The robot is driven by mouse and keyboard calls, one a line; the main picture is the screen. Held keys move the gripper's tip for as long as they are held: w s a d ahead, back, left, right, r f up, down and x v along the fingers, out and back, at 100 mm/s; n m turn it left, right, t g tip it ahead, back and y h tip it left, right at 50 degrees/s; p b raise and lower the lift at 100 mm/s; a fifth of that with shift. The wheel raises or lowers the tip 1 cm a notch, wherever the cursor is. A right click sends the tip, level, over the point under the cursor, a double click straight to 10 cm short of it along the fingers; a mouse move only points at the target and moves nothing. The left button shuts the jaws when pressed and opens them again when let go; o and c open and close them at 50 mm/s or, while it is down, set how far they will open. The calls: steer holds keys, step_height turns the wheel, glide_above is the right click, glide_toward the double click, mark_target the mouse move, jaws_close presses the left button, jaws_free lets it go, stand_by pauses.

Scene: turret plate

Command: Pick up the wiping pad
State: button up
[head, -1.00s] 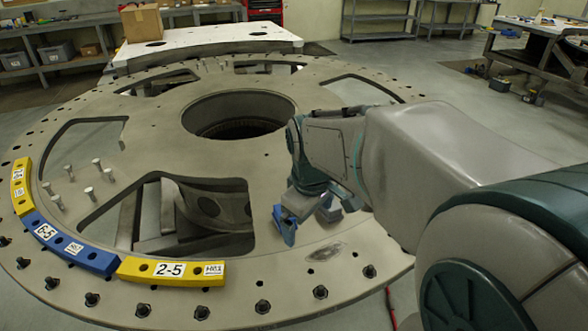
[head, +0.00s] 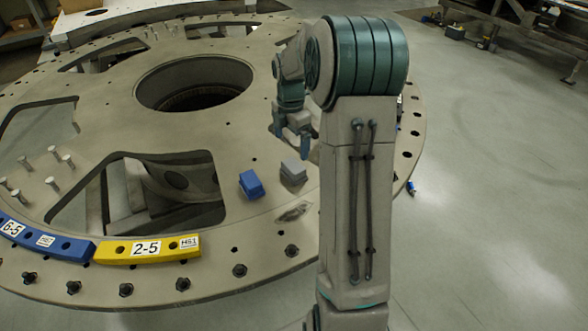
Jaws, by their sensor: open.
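Two small blocks sit on the grey turret plate (head: 240,120), right of its near cut-out. One is a blue block (head: 251,184); the other is a grey block (head: 293,172) just to its right. Either could be the wiping pad; I cannot tell which. My gripper (head: 291,142) is open and empty. It points down over the plate, behind the grey block in the picture and apart from both blocks. My own arm partly hides the plate's right side.
A dark smudge (head: 294,212) marks the plate in front of the blocks. Yellow (head: 147,249) and blue (head: 44,240) labelled segments line the near-left rim. Upright pins (head: 52,184) stand at left. Large cut-outs and a round central hole (head: 194,82) open the plate.

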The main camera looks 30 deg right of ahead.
mark_target(291, 166)
step_height(291, 166, down, 11)
steer(key=shift+s+r+p, duration=0.15)
steer(key=shift+p, duration=0.6)
steer(key=c, duration=1.1)
